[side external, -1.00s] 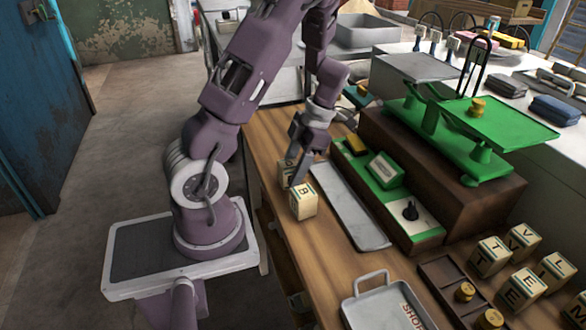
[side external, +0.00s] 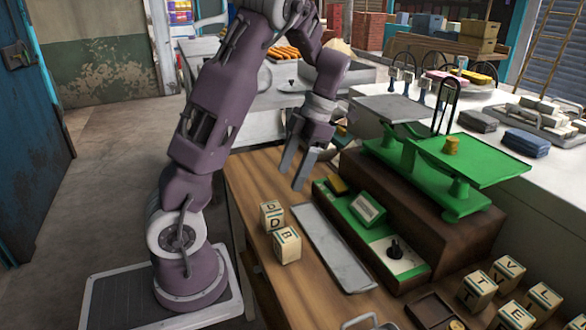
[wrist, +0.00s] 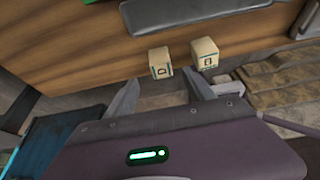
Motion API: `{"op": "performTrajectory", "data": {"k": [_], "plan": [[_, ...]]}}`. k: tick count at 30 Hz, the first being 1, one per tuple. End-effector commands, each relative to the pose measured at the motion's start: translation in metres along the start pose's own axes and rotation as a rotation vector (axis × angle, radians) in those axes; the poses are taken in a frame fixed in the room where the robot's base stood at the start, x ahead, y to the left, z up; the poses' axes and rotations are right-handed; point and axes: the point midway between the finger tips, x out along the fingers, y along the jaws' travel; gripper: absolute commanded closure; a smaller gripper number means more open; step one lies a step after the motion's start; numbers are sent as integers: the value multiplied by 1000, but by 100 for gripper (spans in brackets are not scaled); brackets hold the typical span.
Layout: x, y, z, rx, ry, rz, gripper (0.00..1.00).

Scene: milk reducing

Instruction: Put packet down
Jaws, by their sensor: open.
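Two small cream cube-shaped packets with dark letters stand side by side on the wooden bench. The packet marked B (side external: 287,246) is nearer the camera, and the packet marked D (side external: 271,215) is just behind it. My gripper (side external: 294,176) is open and empty, raised above the bench, with its fingers pointing down. In the wrist view, my gripper's two fingers (wrist: 162,84) are spread apart. One packet (wrist: 160,62) shows between and beyond the fingertips, and the other packet (wrist: 205,53) is to its right. Neither packet touches the fingers.
A grey metal tray (side external: 325,245) lies right of the packets. Beyond it are a green control panel (side external: 372,232) and a green scale (side external: 445,165) on a brown box. Several lettered cubes (side external: 500,285) stand at the front right. The wooden bench (side external: 245,180) is bare behind the packets.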

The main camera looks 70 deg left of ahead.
Motion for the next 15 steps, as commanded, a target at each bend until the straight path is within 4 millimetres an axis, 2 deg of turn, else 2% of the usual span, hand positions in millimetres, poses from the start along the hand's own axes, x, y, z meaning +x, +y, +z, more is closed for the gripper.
{"op": "performTrajectory", "data": {"k": [2, 5, 8, 9, 10, 12, 15], "plan": [[-7, -3, -1, 38, -14, -3, 38], [-23, -29, -9, 350, -118, -4, 38], [-47, -79, -31, 978, -301, 101, 38], [-54, -100, -44, 1259, -363, 193, 38], [-58, -114, -54, 1464, -397, 280, 38], [-62, -144, -78, 1907, -422, 520, 38], [-58, -173, -107, 2395, -327, 889, 38]]}}
